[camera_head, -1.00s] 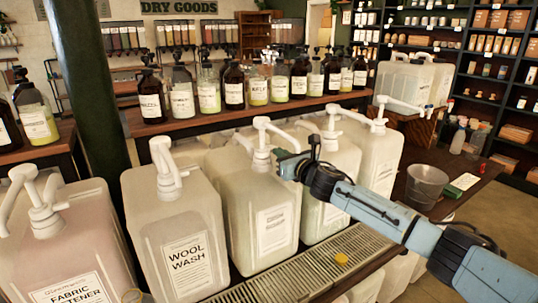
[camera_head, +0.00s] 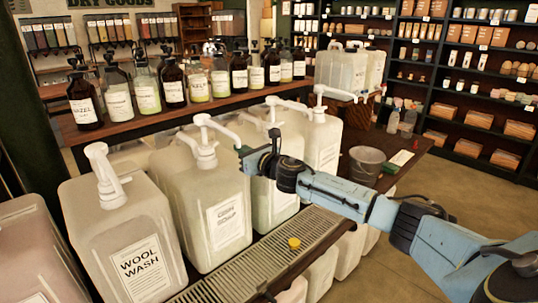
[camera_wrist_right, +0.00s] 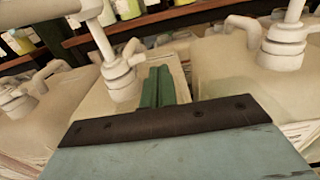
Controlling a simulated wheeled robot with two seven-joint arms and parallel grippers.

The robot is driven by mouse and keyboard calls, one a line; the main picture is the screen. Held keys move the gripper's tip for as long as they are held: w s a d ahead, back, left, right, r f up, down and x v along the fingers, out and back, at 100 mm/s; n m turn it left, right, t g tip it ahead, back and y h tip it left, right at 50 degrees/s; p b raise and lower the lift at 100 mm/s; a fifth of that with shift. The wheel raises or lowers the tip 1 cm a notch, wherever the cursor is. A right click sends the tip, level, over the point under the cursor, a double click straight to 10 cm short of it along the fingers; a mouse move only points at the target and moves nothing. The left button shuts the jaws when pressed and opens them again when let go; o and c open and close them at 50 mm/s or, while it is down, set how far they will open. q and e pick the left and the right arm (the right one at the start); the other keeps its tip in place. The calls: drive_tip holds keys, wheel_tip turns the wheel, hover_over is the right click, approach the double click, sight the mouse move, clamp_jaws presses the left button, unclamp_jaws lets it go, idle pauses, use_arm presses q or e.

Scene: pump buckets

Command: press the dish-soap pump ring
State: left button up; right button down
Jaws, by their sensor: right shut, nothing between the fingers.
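The jug with the partly legible "SOAP" label (camera_head: 228,216) stands right of the WOOL WASH jug in the head view. Its white pump (camera_head: 205,152) has a collar ring at the neck and a spout pointing right. My right gripper (camera_head: 245,152) is shut and empty, just right of this pump at about neck height. In the right wrist view the shut green fingers (camera_wrist_right: 157,85) are beside a white pump collar (camera_wrist_right: 122,78), apparently the same pump. I cannot tell whether they touch it. My left gripper is not in view.
The WOOL WASH jug (camera_head: 137,240) stands left, and more pump jugs (camera_head: 322,140) stand right. A drip grate (camera_head: 270,262) with a yellow cap (camera_head: 294,243) runs in front. A bucket (camera_head: 366,165) stands on the counter. Bottles (camera_head: 198,82) line the shelf behind.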

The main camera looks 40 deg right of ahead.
drive_tip(key=s+d+b, duration=0.1)
drive_tip(key=s+d, duration=0.2)
drive_tip(key=s, duration=0.4)
drive_tip(key=shift+d+b, duration=0.4)
drive_tip(key=shift+s, duration=0.15)
